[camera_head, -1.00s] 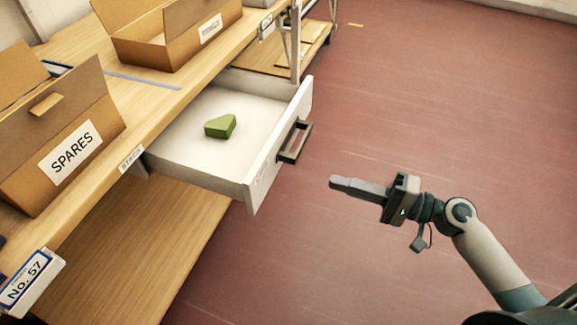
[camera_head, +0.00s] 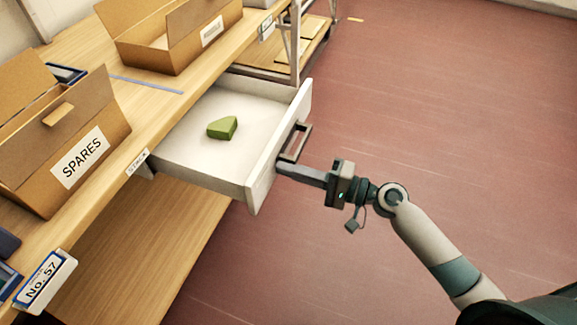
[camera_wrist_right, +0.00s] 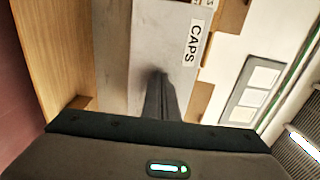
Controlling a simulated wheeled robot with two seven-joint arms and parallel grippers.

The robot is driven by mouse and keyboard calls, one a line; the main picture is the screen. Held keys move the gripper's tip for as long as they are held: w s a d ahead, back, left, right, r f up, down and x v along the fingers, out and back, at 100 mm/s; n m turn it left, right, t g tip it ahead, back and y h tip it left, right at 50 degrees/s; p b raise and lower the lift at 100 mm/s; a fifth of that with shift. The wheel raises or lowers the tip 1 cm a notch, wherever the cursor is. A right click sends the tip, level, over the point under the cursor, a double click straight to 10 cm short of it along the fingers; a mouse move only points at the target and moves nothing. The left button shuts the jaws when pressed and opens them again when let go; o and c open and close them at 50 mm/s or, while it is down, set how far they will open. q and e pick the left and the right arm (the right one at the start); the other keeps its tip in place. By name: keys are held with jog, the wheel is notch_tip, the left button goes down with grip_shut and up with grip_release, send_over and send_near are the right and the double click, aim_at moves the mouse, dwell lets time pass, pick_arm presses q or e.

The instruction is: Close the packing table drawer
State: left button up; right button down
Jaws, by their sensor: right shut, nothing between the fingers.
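The white packing table drawer (camera_head: 185,165) stands pulled out from the wooden table (camera_head: 145,95). A green block (camera_head: 222,128) lies inside it. The drawer has a dark bar handle (camera_head: 296,143) on its front panel (camera_head: 262,180). My right gripper (camera_head: 280,168) is shut and empty, with its fingertips at the front panel just below the handle in the picture; I cannot tell whether they touch. In the right wrist view the shut fingers (camera_wrist_right: 160,95) point at a grey panel (camera_wrist_right: 150,40) with a "CAPS" label (camera_wrist_right: 191,44). My left gripper is not in view.
On the tabletop are a cardboard "SPARES" box (camera_head: 75,150) and another open cardboard box (camera_head: 175,35). A "No. 57" sign (camera_head: 43,280) sits at the near table edge. A lower wooden shelf (camera_head: 150,250) runs under the drawer. The red floor (camera_head: 430,110) at the right is clear.

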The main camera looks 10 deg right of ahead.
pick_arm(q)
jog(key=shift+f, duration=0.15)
pick_arm(e)
jog(key=shift+a, duration=0.1)
jog(key=shift+w, duration=0.1)
send_near(191, 148)
jog(key=r, duration=0.1)
jog(key=s+d+r, duration=0.1)
jog(key=d+r, duration=0.1)
jog(key=shift+s+d+r, duration=0.1)
jog(key=shift+s+r, duration=0.25)
jog(key=shift+s, duration=0.05)
jog(key=b+x, duration=0.2)
jog(key=x, duration=1)
jog(key=shift+w+f, duration=0.1)
jog(key=shift+w+a, duration=0.2)
jog(key=shift+a, duration=0.05)
jog(key=shift+r, duration=0.25)
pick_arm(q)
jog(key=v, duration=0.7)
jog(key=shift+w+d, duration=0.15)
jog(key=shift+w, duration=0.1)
pick_arm(e)
jog(key=shift+r, duration=0.15)
